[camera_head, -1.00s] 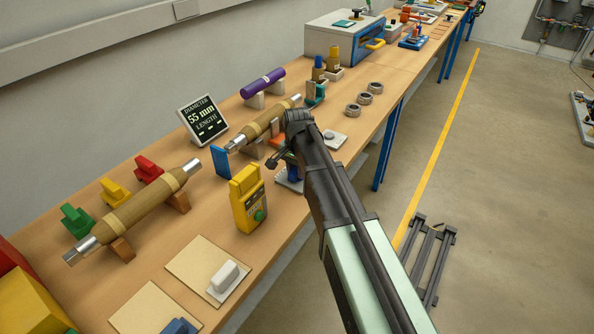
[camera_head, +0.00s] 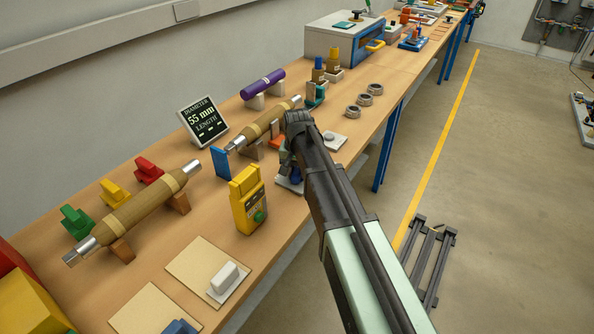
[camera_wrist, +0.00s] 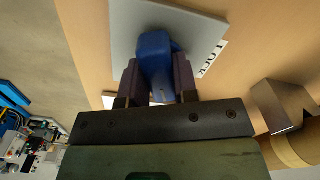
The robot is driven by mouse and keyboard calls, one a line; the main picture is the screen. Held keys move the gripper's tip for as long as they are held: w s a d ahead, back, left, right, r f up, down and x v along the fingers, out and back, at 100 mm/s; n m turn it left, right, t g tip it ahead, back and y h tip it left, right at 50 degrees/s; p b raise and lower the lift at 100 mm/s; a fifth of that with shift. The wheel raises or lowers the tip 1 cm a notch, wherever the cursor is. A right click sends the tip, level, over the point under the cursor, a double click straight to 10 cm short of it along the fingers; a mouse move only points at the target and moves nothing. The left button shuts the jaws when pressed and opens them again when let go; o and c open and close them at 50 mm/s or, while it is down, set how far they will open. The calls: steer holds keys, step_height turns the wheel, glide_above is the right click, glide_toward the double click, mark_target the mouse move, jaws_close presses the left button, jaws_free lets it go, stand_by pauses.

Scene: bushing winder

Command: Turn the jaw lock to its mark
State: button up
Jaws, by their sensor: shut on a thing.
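The jaw lock is a blue knob (camera_wrist: 155,50) on a pale grey plate (camera_wrist: 195,30) with a "LOCK" label (camera_wrist: 213,58) at its edge. In the wrist view my gripper (camera_wrist: 157,80) has its two dark fingers on either side of the knob and is shut on it. The knob's far end points toward the top of the picture. I cannot make out a mark on the plate. In the head view my arm hides most of the gripper and knob; the plate's edge (camera_head: 286,184) shows just beside the arm.
A yellow handheld device (camera_head: 247,200) stands close by at left. A tan wound roll (camera_head: 264,128) lies on supports behind the gripper, by a blue upright plate (camera_head: 220,162). A display (camera_head: 203,122) reads "55 mm". Several metal rings (camera_head: 363,100) lie farther along the bench.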

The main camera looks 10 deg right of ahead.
mark_target(297, 170)
steer(key=n, duration=1.3)
stand_by(0.5)
steer(key=o, duration=0.9)
step_height(297, 170, up, 11)
steer(key=p, duration=1.1)
steer(key=shift+f, duration=0.1)
